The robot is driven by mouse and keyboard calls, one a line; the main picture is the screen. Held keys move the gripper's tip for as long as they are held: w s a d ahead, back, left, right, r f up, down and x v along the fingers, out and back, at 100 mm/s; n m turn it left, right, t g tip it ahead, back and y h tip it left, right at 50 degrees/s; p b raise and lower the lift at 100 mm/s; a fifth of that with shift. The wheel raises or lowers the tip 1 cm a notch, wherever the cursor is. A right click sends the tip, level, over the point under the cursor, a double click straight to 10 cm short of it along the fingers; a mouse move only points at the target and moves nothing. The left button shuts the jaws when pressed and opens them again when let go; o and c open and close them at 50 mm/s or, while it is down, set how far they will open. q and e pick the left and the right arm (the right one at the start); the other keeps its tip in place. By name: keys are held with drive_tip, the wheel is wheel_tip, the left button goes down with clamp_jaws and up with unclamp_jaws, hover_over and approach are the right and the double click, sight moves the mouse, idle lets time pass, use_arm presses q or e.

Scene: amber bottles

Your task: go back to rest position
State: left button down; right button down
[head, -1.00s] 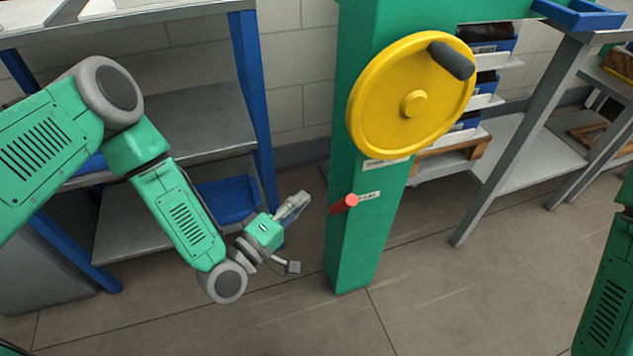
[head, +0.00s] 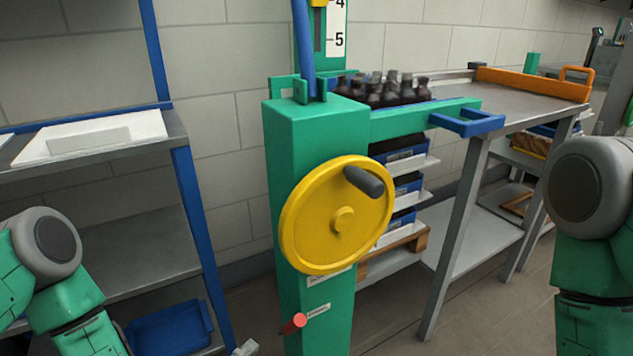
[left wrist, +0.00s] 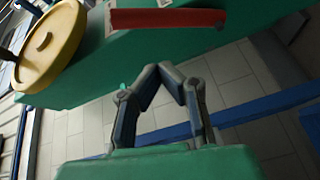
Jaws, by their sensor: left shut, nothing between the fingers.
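My left arm comes in at the lower left of the head view. Only a small grey part of my left gripper (head: 245,347) shows at the bottom edge, just left of the green column (head: 310,145). In the left wrist view my left gripper (left wrist: 163,73) has its fingertips together with nothing between them. It is close to the green column (left wrist: 115,65). The yellow handwheel (head: 337,215) with its dark handle is on the column, and it shows in the left wrist view (left wrist: 50,45). My right arm is at the right edge; its gripper is out of view.
A blue-legged shelf (head: 183,205) with a blue bin (head: 170,328) stands at left. Dark bottles (head: 385,90) stand behind the column, by a grey table (head: 520,105) with an orange-edged end.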

use_arm(q)
drive_tip(key=s+a+f+m+g+y+p, duration=0.25)
drive_tip(key=s+m+g+p, duration=0.35)
drive_tip(key=s+g, duration=0.4)
drive_tip(key=s+a+r+m+g+y+p, duration=0.1)
drive_tip(key=s+a+m+g+y, duration=0.1)
drive_tip(key=s+a, duration=0.3)
drive_tip(key=s+a+r+m+g+y+p, duration=0.1)
drive_tip(key=s+a+m+g+y, duration=0.1)
drive_tip(key=s, duration=0.5)
drive_tip(key=a+g+y, duration=0.1)
drive_tip(key=a+y, duration=0.1)
drive_tip(key=a, duration=0.1)
drive_tip(key=shift+s+r, duration=0.3)
drive_tip(key=shift+s, duration=0.1)
drive_tip(key=shift+w, duration=0.1)
